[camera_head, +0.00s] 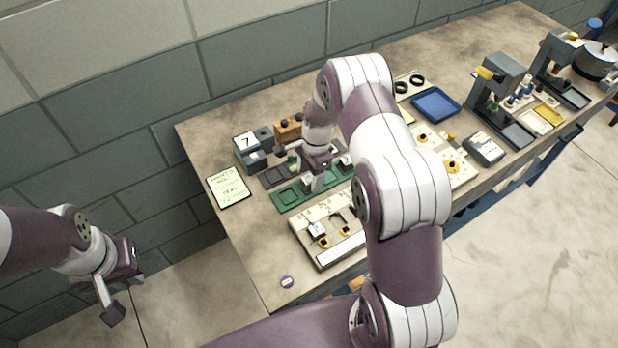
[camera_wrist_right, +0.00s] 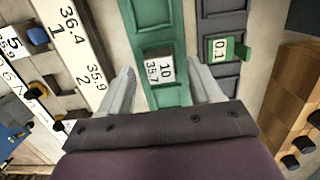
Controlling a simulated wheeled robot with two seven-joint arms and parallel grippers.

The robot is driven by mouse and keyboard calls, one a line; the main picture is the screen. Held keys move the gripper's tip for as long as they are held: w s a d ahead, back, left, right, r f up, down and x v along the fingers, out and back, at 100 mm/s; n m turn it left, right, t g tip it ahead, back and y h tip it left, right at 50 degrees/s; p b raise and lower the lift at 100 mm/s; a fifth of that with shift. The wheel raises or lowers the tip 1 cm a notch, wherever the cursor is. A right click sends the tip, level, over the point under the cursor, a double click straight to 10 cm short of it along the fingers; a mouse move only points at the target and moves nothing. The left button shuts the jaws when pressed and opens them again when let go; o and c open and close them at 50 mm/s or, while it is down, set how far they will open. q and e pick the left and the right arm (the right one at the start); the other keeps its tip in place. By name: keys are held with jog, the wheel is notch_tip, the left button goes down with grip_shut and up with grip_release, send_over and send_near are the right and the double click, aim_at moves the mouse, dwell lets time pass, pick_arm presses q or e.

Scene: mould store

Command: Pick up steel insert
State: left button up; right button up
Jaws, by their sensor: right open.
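A small steel insert (camera_wrist_right: 159,67) with a white label reading "10 35.7" sits in the green tray (camera_wrist_right: 172,16). The green tray also shows in the head view (camera_head: 285,197). My right gripper (camera_wrist_right: 162,76) is open, with one finger on each side of the insert and gaps visible between them; it holds nothing. In the head view it is over the green tray, and my arm hides part of the tray. My left gripper (camera_head: 108,303) is off the table at the lower left, away from the trays; its finger opening is unclear.
A numbered cream board (camera_head: 312,255) lies in front of the green tray. A dark tray (camera_wrist_right: 222,22) with a green tag reading "0.1" lies beside it. The table's front left corner is mostly clear.

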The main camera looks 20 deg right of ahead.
jog(key=shift+a+f, duration=0.1)
jog(key=shift+f, duration=0.4)
jog(key=shift+a+f, duration=0.1)
grip_shut()
